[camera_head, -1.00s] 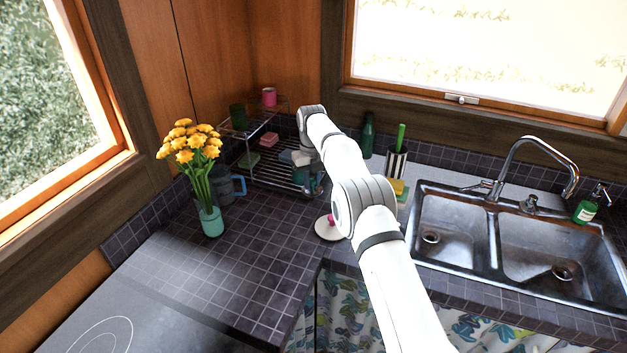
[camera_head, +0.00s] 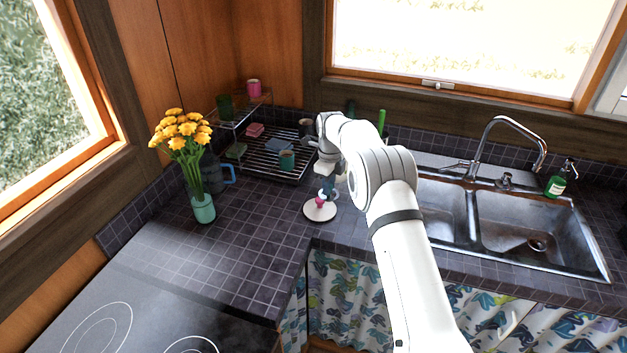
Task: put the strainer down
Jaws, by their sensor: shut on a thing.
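My gripper (camera_head: 327,182) points down just above a round white plate (camera_head: 320,214), in front of the drying rack. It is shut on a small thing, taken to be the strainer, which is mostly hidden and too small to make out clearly. A small pink thing (camera_head: 320,202) shows on the plate, just below the gripper. I cannot tell whether the strainer touches the plate or the pink thing.
A vase of yellow flowers (camera_head: 203,208) is at left, and a double sink (camera_head: 510,222) at right. Tiled counter (camera_head: 250,235) left of the plate is clear.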

